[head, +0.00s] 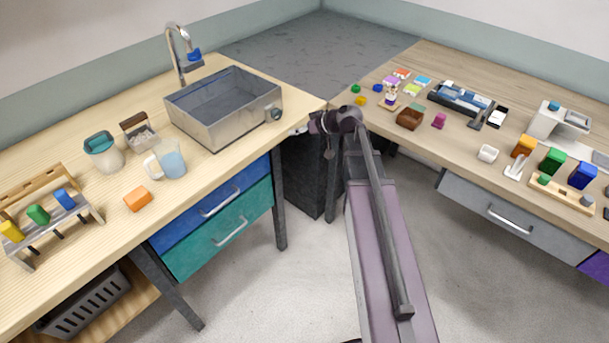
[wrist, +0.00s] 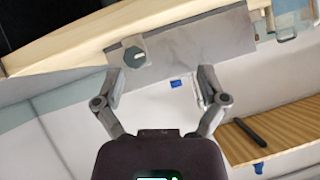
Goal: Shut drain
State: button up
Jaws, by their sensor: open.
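The grey metal sink (head: 215,135) stands on the left wooden counter. A dark round knob (head: 275,113) sits on its right-hand side wall. In the wrist view the sink wall (wrist: 190,45) is a grey panel, and the knob (wrist: 135,57) has a light mark on its face. The basin floor and any drain opening cannot be made out. My gripper (head: 323,122) is to the right of the knob in the head view, apart from it. In the wrist view my gripper (wrist: 160,76) is open and empty, with the knob beyond the fingertips, nearer the left finger.
A tap (head: 177,50) with a blue part (head: 195,56) rises behind the sink. The right counter (head: 400,130) carries many small objects.

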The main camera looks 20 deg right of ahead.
jog(key=s+a+f+m+g+h+p, duration=0.1)
jog(key=s+m+g+h+p, duration=0.1)
jog(key=s, duration=0.7)
jog(key=s+a+f+m+g+h+p, duration=0.1)
jog(key=s+a+m+g+h+p, duration=0.1)
jog(key=s, duration=0.7)
jog(key=shift+a+f+g+h+p, duration=0.2)
jog(key=shift+g+h+p, duration=0.55)
jog(key=shift+g+h, duration=0.65)
jog(key=s, duration=0.2)
jog(key=s+m+g+h+p, duration=0.1)
jog(key=shift+s+d+r, duration=0.1)
jog(key=shift+d+r, duration=0.3)
